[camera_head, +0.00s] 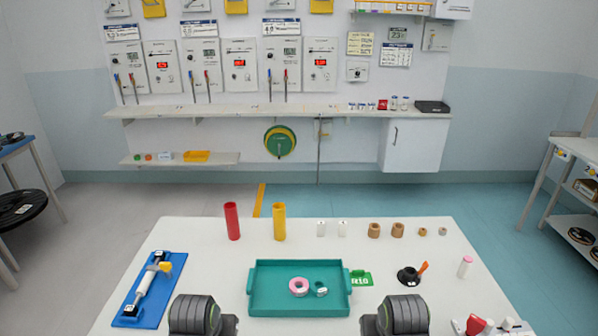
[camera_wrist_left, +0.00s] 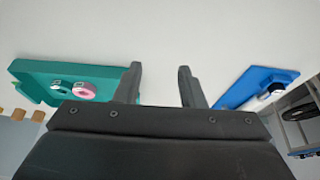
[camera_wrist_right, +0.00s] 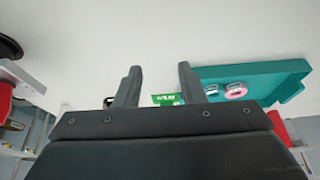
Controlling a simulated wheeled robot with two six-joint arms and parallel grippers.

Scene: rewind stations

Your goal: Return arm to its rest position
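My left gripper (camera_wrist_left: 158,85) is open and empty in the left wrist view, with bare white table between its fingers. My right gripper (camera_wrist_right: 160,85) is open in the right wrist view, with nothing between its fingers. In the head view both of my arms show only as dark rounded links at the bottom edge, and the fingers are out of that picture. The teal tray (camera_head: 300,309) stands between and beyond them, holding a pink roll (camera_head: 299,287) and a small teal-and-white roll (camera_head: 321,289).
A blue fixture (camera_head: 128,312) lies on the table's left. A red tube (camera_head: 232,221), a yellow tube (camera_head: 279,222) and several small spools stand at the back. A green card (camera_head: 361,279), a black holder (camera_head: 409,276) and a pink-capped bottle (camera_head: 465,267) are on the right.

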